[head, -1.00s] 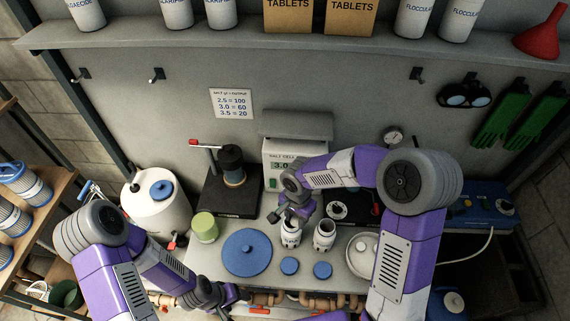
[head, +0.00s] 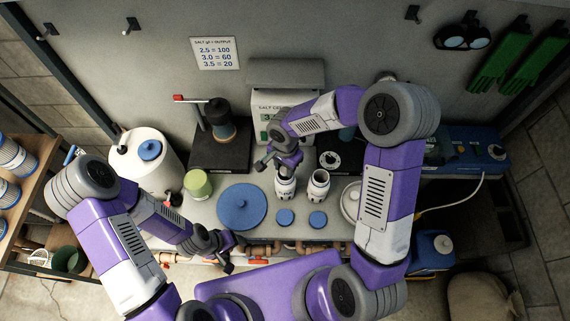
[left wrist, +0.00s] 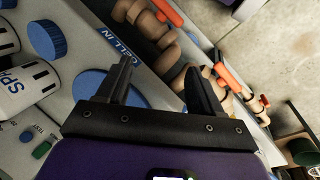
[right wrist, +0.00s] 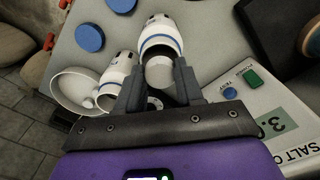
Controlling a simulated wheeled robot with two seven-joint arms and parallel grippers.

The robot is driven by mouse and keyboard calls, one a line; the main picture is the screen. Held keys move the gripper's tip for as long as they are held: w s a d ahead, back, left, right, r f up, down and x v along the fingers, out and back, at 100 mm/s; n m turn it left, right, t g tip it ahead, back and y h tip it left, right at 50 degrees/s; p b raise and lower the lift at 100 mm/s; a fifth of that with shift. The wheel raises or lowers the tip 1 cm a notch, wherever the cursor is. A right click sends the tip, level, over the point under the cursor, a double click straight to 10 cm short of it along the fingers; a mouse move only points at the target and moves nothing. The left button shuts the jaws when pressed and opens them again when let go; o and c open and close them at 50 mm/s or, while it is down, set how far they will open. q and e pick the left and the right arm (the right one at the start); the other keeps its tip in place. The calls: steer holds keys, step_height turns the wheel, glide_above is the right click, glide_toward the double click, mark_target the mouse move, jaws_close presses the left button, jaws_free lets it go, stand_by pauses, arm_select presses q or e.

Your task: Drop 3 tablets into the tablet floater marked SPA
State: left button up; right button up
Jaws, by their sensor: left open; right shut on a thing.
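Two white tablet floaters with blue bands stand open and upright on the bench. The left one (head: 286,186) is marked SPA in the left wrist view (left wrist: 20,85); the other floater (head: 318,183) stands just right of it. My right gripper (head: 268,165) is above and behind the SPA floater. In the right wrist view it is shut on a small white thing, apparently a tablet (right wrist: 155,102), partly hidden by the fingers. Whether it overlaps the floater's mouth, I cannot tell. My left gripper (head: 227,252) is open and empty at the bench's front edge.
Two small blue caps (head: 285,217) (head: 318,219) and a large blue lid (head: 242,206) lie in front. The salt cell controller (head: 265,105) is behind. Pipes (head: 290,248) run along the front edge.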

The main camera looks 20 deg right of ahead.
steer(key=shift+f, duration=0.4)
steer(key=shift+b, duration=0.45)
stand_by(0.3)
steer(key=o, duration=1.1)
steer(key=shift+r+p, duration=1.5)
steer(key=shift+r, duration=1.6)
steer(key=shift+f, duration=0.1)
